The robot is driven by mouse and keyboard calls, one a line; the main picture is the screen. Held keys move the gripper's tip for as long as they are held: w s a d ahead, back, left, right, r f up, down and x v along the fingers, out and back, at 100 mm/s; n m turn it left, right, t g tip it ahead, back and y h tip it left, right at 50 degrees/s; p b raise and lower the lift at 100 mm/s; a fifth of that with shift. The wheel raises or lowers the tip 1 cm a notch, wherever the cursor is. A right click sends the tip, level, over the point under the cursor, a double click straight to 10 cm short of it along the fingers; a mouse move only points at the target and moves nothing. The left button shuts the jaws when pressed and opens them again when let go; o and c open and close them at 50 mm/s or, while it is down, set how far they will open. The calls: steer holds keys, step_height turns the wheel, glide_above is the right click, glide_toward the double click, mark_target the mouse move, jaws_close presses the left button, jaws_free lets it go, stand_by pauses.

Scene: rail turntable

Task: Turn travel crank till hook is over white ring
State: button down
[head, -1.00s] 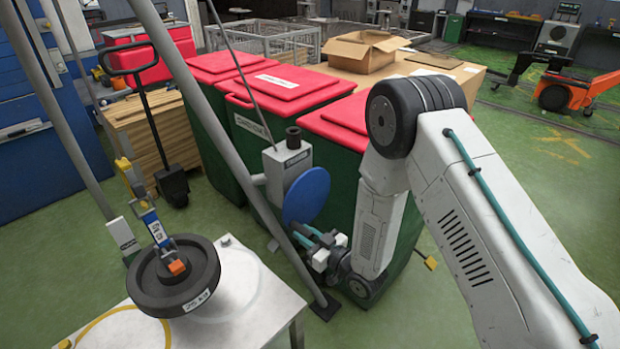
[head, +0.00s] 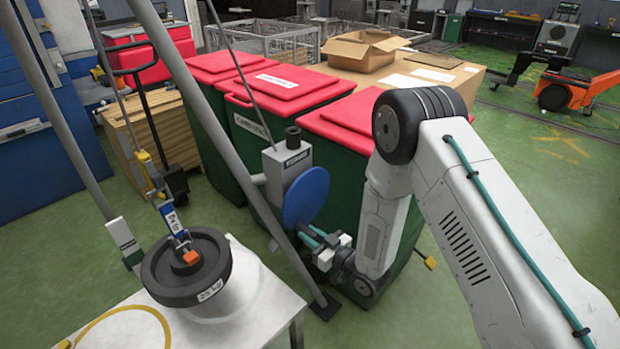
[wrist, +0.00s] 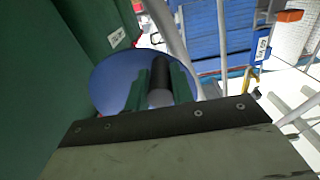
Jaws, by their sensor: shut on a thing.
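The travel crank is a blue disc (head: 306,196) on a grey labelled box (head: 290,163) fixed to a slanted post. My gripper (head: 314,238) is at the disc's lower edge. In the wrist view, my gripper's green fingers (wrist: 161,88) are shut on the crank's dark round handle (wrist: 160,82). The hook (head: 182,240) hangs below a blue block (head: 171,217) and bears a dark round weight (head: 160,285). The white ring (head: 262,292) is faint on the pale table, partly hidden behind the weight. I cannot tell the weight's exact height above the table.
A yellow ring (head: 90,327) lies at the front left of the table (head: 262,325). Green bins with red lids (head: 345,118) stand close behind the crank and my arm. Grey slanted posts (head: 190,92) cross in front.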

steer(key=shift+w+r, duration=0.2)
steer(key=shift+r, duration=0.15)
steer(key=shift+w+d+f, duration=0.65)
steer(key=shift+w+d, duration=0.05)
steer(key=shift+w, duration=0.15)
steer(key=shift+f, duration=0.1)
steer(key=shift+s, duration=0.1)
